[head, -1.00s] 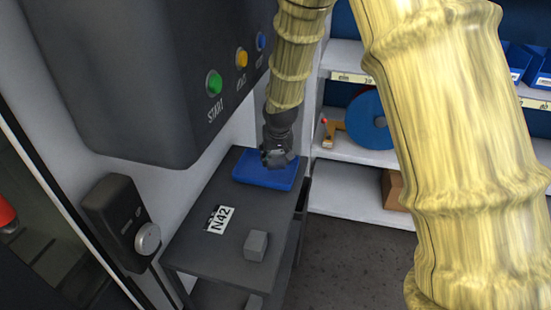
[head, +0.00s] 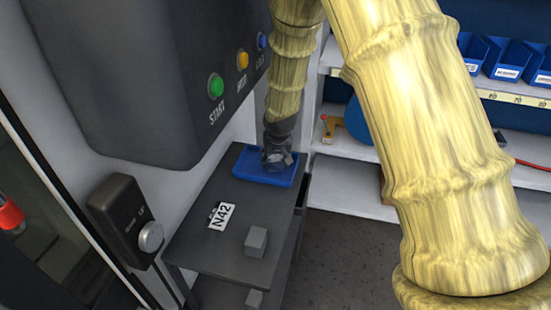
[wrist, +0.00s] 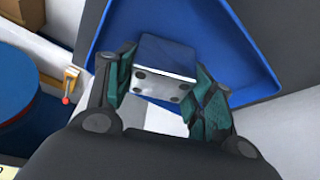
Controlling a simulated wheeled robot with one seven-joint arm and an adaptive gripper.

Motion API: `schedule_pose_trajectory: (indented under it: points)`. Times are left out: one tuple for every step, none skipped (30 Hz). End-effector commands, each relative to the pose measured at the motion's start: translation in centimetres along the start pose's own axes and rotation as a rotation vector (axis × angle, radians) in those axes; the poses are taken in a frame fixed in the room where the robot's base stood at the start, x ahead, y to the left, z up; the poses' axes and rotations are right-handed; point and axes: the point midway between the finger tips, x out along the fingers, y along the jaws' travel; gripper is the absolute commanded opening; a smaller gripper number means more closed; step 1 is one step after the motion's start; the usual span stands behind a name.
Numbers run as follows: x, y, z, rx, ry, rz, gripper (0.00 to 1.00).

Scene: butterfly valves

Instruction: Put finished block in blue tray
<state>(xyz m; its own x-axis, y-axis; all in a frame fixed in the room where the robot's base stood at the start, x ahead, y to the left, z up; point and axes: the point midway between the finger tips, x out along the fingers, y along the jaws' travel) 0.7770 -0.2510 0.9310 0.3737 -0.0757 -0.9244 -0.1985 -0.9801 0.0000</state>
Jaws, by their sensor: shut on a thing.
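The blue tray (head: 250,166) sits at the far end of the dark grey table in the head view. My gripper (head: 276,164) is at the tray, in front of its right part. In the wrist view my gripper (wrist: 166,95) is shut on a metal block (wrist: 165,70) with several dark holes in its near face. The block lies over the tray's blue floor (wrist: 215,40); I cannot tell whether it touches it. A plain grey block (head: 256,241) stands on the table's near right part, apart from my gripper.
The table (head: 205,260) also bears an N42 label (head: 221,216). A control box with green START button (head: 216,86) hangs above left. A knob panel (head: 127,222) is at left. Shelves (head: 345,148) with blue bins (head: 505,58) stand behind.

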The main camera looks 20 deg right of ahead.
Motion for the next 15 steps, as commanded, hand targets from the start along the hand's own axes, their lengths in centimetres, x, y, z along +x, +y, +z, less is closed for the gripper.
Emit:
schedule_pose_trajectory:
  points:
    - [0.17, 0.0, 0.05, 0.0, 0.0, 0.0, 0.18]
    - [0.23, 0.0, 0.08, 0.0, 0.0, 0.0, 0.18]
    - [0.18, 0.0, 0.08, 0.0, 0.0, 0.0, 0.61]
    - [0.17, 0.0, 0.08, 0.0, 0.0, 0.0, 0.66]
    - [0.17, 0.0, 0.08, 0.0, 0.0, 0.0, 0.71]
    - [0.17, 0.0, 0.08, 0.0, 0.0, 0.0, 0.75]
    - [0.17, 0.0, 0.08, 0.0, 0.0, 0.0, 0.75]
    - [0.17, 0.0, 0.08, 0.0, 0.0, 0.0, 0.75]
    - [0.17, 0.0, 0.08, 0.0, 0.0, 0.0, 0.75]
    - [0.17, 0.0, 0.08, 0.0, -0.001, 0.0, 0.75]
    - [0.17, 0.0, 0.08, 0.0, -0.001, 0.0, 0.75]
    - [0.17, 0.0, 0.08, 0.0, -0.001, 0.0, 0.75]
    - [0.17, 0.0, 0.08, 0.0, -0.001, 0.0, 0.75]
    - [0.16, 0.0, 0.09, 0.0, -0.001, 0.0, 0.75]
    - [0.12, 0.0, 0.06, 0.0, 0.0, 0.0, 0.75]
